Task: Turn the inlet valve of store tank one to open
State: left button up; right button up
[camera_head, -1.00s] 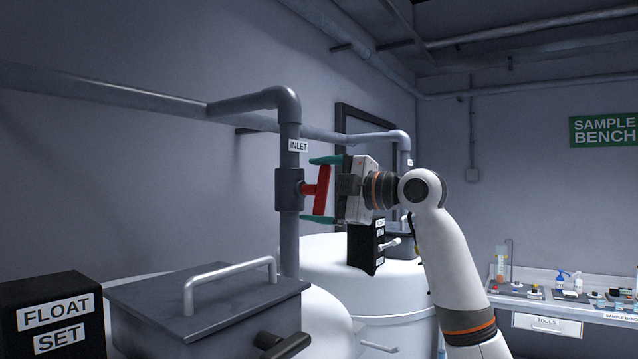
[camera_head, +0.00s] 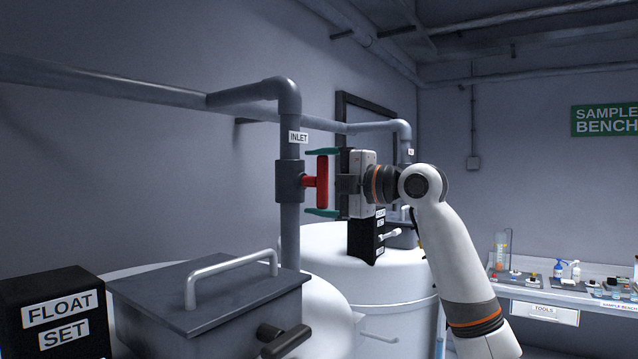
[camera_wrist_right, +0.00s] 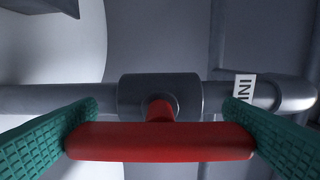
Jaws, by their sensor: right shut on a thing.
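The red valve handle (camera_head: 322,181) stands out from the dark valve body (camera_head: 290,181) on the vertical pipe under the INLET label (camera_head: 298,137). The handle is upright, in line with that pipe. My right gripper (camera_head: 322,182) is shut on the handle, with one green finger at its top end and one at its bottom end. In the right wrist view, the handle (camera_wrist_right: 160,141) spans between the two fingers and lies parallel to the pipe (camera_wrist_right: 50,98). My left gripper is out of view.
A grey hatch box (camera_head: 205,300) with a bar handle sits on the near white tank, beside a black FLOAT SET box (camera_head: 52,312). A second white tank (camera_head: 350,275) stands behind my right arm. The sample bench (camera_head: 560,294) is at the right.

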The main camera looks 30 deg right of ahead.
jog(key=o, duration=0.7)
jog(key=shift+f, duration=0.2)
jog(key=shift+s+r, duration=0.1)
jog(key=b+v, duration=0.5)
jog(key=v, duration=0.7)
